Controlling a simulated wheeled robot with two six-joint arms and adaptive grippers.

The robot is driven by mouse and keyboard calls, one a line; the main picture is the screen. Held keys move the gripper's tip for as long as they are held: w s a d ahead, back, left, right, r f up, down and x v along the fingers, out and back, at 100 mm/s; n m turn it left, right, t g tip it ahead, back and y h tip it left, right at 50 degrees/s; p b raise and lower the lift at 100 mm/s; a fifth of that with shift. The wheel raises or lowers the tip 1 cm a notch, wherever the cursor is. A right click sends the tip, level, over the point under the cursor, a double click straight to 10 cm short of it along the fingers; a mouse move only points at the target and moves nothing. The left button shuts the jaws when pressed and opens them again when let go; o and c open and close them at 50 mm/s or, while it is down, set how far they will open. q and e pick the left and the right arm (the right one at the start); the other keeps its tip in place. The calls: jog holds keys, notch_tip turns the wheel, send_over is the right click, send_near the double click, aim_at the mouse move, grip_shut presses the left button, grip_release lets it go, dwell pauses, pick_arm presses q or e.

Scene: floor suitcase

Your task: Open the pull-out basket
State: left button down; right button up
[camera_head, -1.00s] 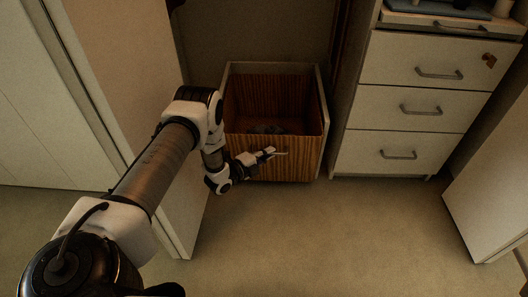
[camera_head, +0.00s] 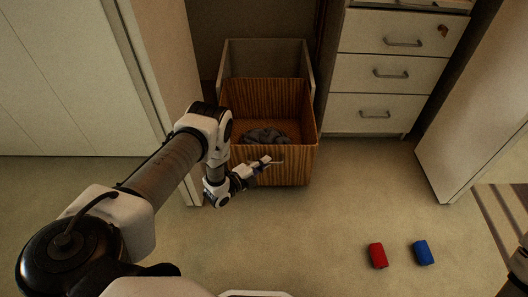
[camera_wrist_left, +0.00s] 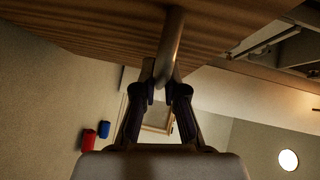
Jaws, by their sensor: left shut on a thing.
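The pull-out basket (camera_head: 296,167) is a wooden box at the bottom of an open cabinet. It stands well out from the cabinet, and a dark grey crumpled item (camera_head: 266,135) lies inside. My left gripper (camera_head: 264,162) is at its front face, shut on the bar handle. In the left wrist view the metal handle (camera_wrist_left: 171,45) runs down from the wooden front to between the fingertips of my left gripper (camera_wrist_left: 166,92). My right gripper is not seen; only a dark part shows at the right edge.
A white drawer unit (camera_head: 388,75) stands right of the basket. An open door panel (camera_head: 172,70) is at the left, close to my left arm.

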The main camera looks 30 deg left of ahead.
pick_arm(q)
jog(key=shift+s+d+p, duration=0.25)
jog(key=shift+s+d, duration=0.1)
jog(key=shift+s, duration=0.2)
jog(key=shift+s+d+p, duration=0.2)
jog(key=shift+s+d, duration=0.15)
jog(key=shift+s, duration=0.2)
jog(key=c, duration=1.2)
grip_release()
jog(key=v, duration=1.2)
